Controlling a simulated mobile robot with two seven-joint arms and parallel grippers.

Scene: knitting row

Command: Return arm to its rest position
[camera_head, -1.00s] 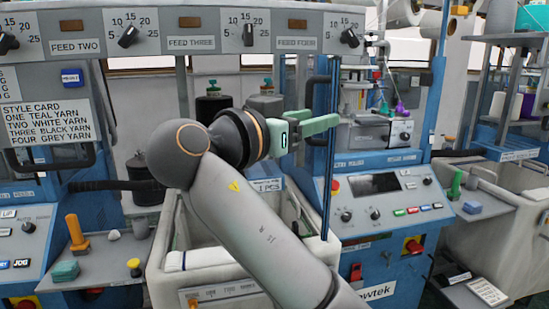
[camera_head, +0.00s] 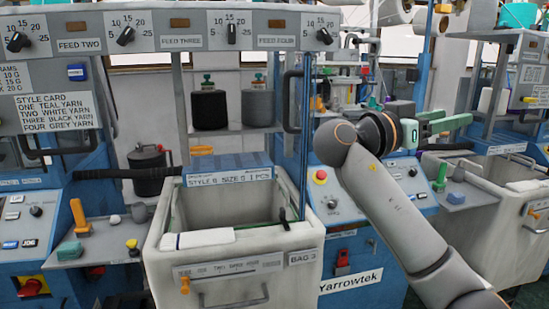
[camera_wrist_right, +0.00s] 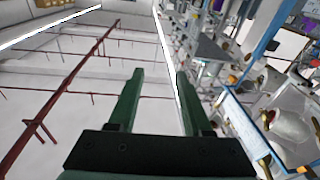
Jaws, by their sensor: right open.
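My right arm comes in from the lower right of the head view and bends up to the right gripper (camera_head: 447,122). The gripper hangs in the air in front of the blue machine (camera_head: 349,258) to the right of the bin. Its two green fingers are apart with nothing between them. In the right wrist view the green fingers (camera_wrist_right: 160,105) also stand apart and empty, with ceiling and red pipes behind them. My left gripper is not in view.
A grey bin (camera_head: 190,272) labelled BAG 3 stands open at the centre. Black (camera_head: 209,110) and grey (camera_head: 258,107) yarn cones stand behind it. A side shelf (camera_head: 101,243) at left holds small coloured items. A dial panel (camera_head: 270,43) runs across the top.

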